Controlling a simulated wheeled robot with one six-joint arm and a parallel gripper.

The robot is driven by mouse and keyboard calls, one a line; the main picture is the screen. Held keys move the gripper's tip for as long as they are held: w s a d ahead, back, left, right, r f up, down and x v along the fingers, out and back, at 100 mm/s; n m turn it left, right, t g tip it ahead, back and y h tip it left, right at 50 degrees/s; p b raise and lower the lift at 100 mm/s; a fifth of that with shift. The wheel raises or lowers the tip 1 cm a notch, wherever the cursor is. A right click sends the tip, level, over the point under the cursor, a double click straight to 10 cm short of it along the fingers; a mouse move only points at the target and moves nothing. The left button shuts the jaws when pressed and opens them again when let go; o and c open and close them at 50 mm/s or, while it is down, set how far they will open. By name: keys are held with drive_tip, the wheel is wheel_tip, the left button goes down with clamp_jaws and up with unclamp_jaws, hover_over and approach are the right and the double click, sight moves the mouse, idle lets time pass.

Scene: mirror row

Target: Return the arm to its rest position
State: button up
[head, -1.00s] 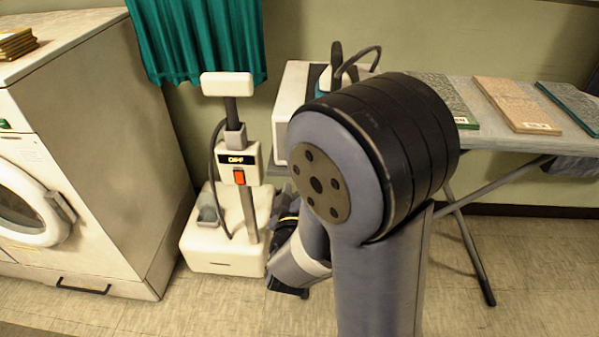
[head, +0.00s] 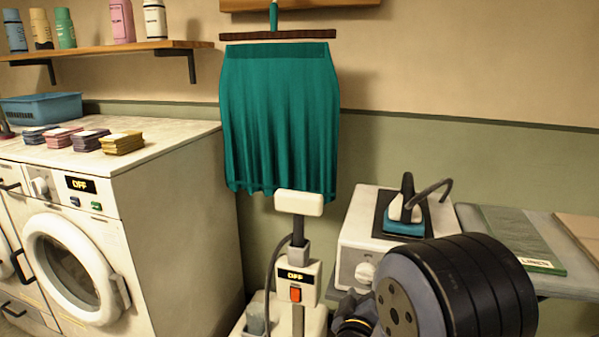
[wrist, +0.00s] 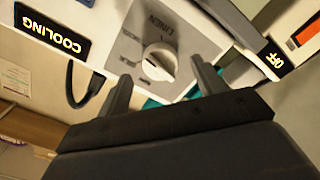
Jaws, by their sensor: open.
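My arm (head: 455,290) stands at the lower right of the head view, its large dark joint in front of the ironing station. My gripper (wrist: 160,76) shows in the wrist view with its two fingers apart and nothing between them. Beyond the fingers is a white panel with a dial (wrist: 160,62) marked LINEN and a display (wrist: 52,33) reading COOLING. I cannot tell from the wrist view whether the fingertips touch the panel. The gripper's fingers cannot be made out in the head view.
A white steamer (head: 298,203) with an OFF display and red switch stands left of my arm. A teal skirt (head: 280,120) hangs above it. An iron (head: 403,215) rests on the white station (head: 350,240). A washing machine (head: 75,265) stands at left, and an ironing board (head: 470,218) at right.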

drive_tip(key=x, duration=0.2)
drive_tip(key=shift+w+d, duration=0.15)
drive_tip(key=shift+w, duration=0.2)
